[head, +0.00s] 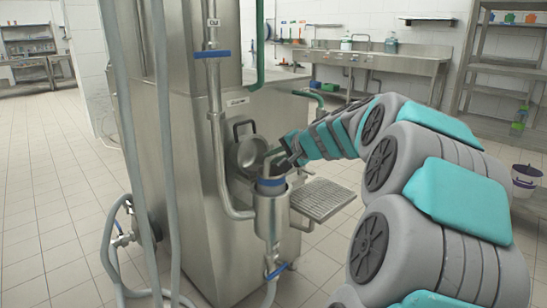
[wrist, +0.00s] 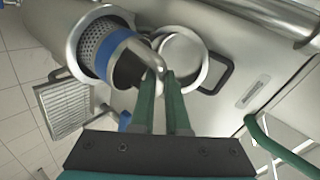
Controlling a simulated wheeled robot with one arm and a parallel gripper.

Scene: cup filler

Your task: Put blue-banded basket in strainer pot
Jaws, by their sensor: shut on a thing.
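In the head view my gripper (head: 284,155) is above and right of the pot.
A round hatch with a black handle (head: 247,150) is on the steel machine (head: 228,220) behind the pot; it is close beside the fingers in the wrist view. A grated tray (head: 322,199) juts out right of the pot. Pipes and hoses stand at left.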

